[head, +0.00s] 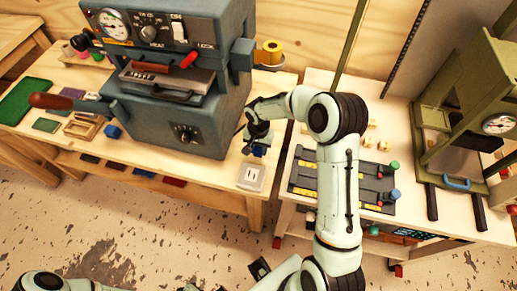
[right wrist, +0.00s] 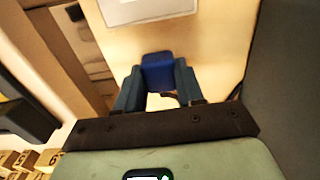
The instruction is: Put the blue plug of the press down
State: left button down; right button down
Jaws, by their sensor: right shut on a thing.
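My right gripper (head: 257,143) is shut on the blue plug (head: 260,151), above the table's front right corner, beside the grey press (head: 185,110). In the right wrist view the blue plug (right wrist: 158,73) sits between the two fingers of my right gripper (right wrist: 157,88). A pale plate with two dark slots (head: 250,177) lies on the table just in front of the plug; its edge also shows in the right wrist view (right wrist: 145,10). I cannot tell whether the plug touches the tabletop. A dark end piece (head: 262,270) at the bottom may be my left gripper; its jaws are unclear.
The wooden table (head: 215,183) is bare around the slotted plate. To the right, a second table holds a dark tray (head: 310,178) and a green press (head: 465,110).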

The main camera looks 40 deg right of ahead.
jog(key=shift+f, duration=0.5)
jog(key=shift+f+b, duration=0.55)
jog(key=shift+f, duration=0.05)
jog(key=c, duration=0.7)
grip_release()
jog(key=shift+r, duration=0.1)
